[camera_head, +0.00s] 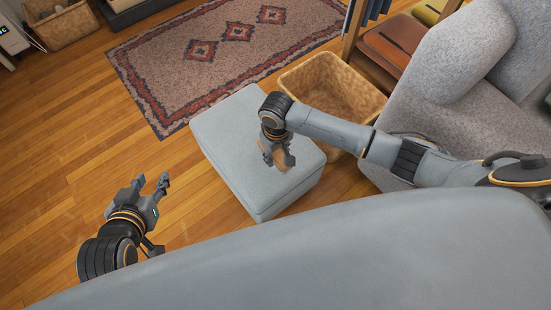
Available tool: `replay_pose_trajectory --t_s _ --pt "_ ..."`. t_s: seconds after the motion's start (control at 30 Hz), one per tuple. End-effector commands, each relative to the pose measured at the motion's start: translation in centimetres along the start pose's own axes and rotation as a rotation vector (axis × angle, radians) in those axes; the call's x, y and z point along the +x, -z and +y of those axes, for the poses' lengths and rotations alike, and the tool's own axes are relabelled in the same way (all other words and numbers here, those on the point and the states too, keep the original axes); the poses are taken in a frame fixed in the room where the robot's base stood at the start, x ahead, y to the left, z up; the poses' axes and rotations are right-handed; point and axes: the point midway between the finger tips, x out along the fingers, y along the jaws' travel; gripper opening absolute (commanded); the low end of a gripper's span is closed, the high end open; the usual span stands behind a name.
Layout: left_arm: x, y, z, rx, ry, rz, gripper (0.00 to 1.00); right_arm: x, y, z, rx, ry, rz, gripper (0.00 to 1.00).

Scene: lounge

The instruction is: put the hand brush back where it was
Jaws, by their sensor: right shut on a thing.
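My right gripper (279,161) is over the pale blue-grey ottoman (224,139), fingers pointing down. It is shut on a small tan, wood-coloured thing (279,157), likely the hand brush; the fingers hide most of it. I cannot tell whether it touches the ottoman top. My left gripper (153,181) is open and empty above the wooden floor, left of the ottoman.
An empty-looking woven basket (345,80) stands just behind and right of the ottoman. A grey armchair (430,100) fills the right side. A patterned rug (225,50) lies behind. Another basket (62,24) is at the far left. The floor at left is clear.

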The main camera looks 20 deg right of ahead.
Motion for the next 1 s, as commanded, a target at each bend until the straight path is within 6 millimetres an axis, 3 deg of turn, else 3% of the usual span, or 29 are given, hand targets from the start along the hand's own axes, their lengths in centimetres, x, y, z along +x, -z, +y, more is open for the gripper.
replay_pose_trajectory --t_s 0.17,0.4,0.57,1.0 --pt "0.3 1.3 0.2 0.001 -0.005 0.066 0.40 0.5 0.4 0.1 0.000 0.000 0.000 0.01" --pt "0.3 5.9 0.9 0.002 -0.019 0.310 0.40 2.8 0.8 0.2 0.000 -0.001 0.000 0.01" --pt "-0.2 8.2 1.1 0.001 -0.026 0.429 0.40 3.8 0.8 0.2 -0.001 -0.001 0.001 0.01" --pt "-0.5 8.8 1.2 0.001 -0.027 0.454 0.40 4.2 0.8 0.2 0.000 -0.001 0.000 0.01"
